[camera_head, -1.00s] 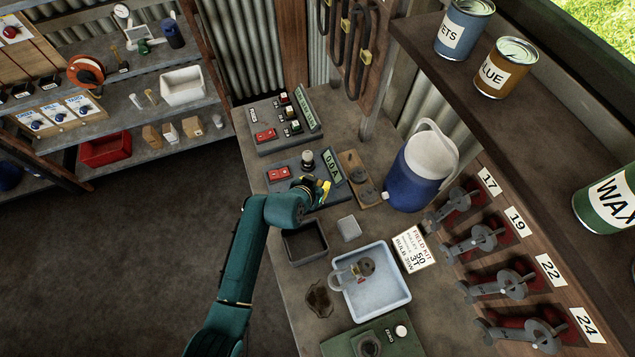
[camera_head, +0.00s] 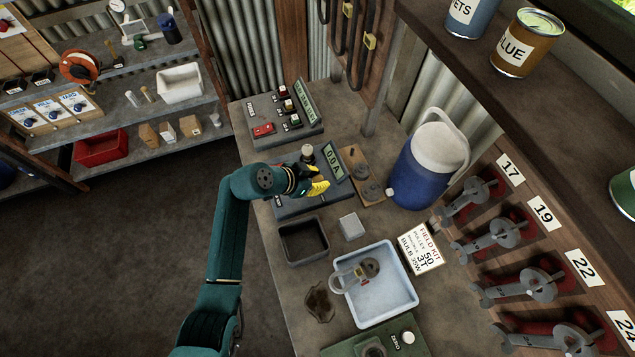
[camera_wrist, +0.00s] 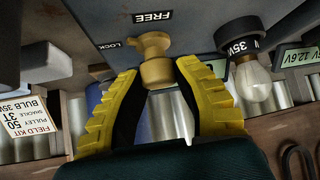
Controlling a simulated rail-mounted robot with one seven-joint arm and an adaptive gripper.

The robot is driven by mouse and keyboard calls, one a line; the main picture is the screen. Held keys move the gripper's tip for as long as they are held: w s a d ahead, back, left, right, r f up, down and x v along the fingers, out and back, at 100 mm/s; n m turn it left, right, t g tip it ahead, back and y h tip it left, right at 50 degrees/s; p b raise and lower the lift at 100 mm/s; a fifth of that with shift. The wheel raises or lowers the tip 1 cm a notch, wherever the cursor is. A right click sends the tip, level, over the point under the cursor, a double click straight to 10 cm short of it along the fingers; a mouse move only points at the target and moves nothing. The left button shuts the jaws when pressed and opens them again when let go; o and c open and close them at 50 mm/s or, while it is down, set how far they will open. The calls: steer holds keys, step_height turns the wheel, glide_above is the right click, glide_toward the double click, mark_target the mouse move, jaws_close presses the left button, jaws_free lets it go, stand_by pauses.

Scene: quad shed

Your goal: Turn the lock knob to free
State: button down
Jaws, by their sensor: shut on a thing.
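The brass lock knob (camera_wrist: 156,46) sits on the grey panel in the wrist view. The FREE label (camera_wrist: 153,17) is just above it and the LOCK label (camera_wrist: 110,45) to its left. My gripper (camera_wrist: 159,73) has its two yellow fingertips on either side of the knob's near end, shut on it.
A bulb in a black holder (camera_wrist: 241,52) is close right of my fingers in the wrist view. Around the box stand a wooden board (camera_head: 361,181), a blue jug (camera_head: 424,170), a black tray (camera_head: 302,242) and a pale blue tray (camera_head: 397,299). Floor is clear at left.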

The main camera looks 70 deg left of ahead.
steer(key=m+h+b, duration=0.2)
steer(key=m+b, duration=0.1)
steer(key=f+m+h+b, duration=0.1)
steer(key=m+h+b, duration=0.2)
steer(key=shift+m+b, duration=0.3)
steer(key=shift+b, duration=0.05)
steer(key=m+g+h+b, duration=0.1)
steer(key=m+h+b, duration=0.1)
steer(key=m+b, duration=0.1)
steer(key=shift+b, duration=0.35)
steer(key=shift+r+m+g+h+b, duration=0.2)
steer(key=shift+m+g+h+b, duration=0.5)
steer(key=shift+m+b, duration=0.5)
steer(key=c, duration=0.7)
jaws_free()
steer(key=shift+r, duration=0.1)
steer(key=shift+c, duration=0.2)
steer(key=shift+r, duration=0.1)
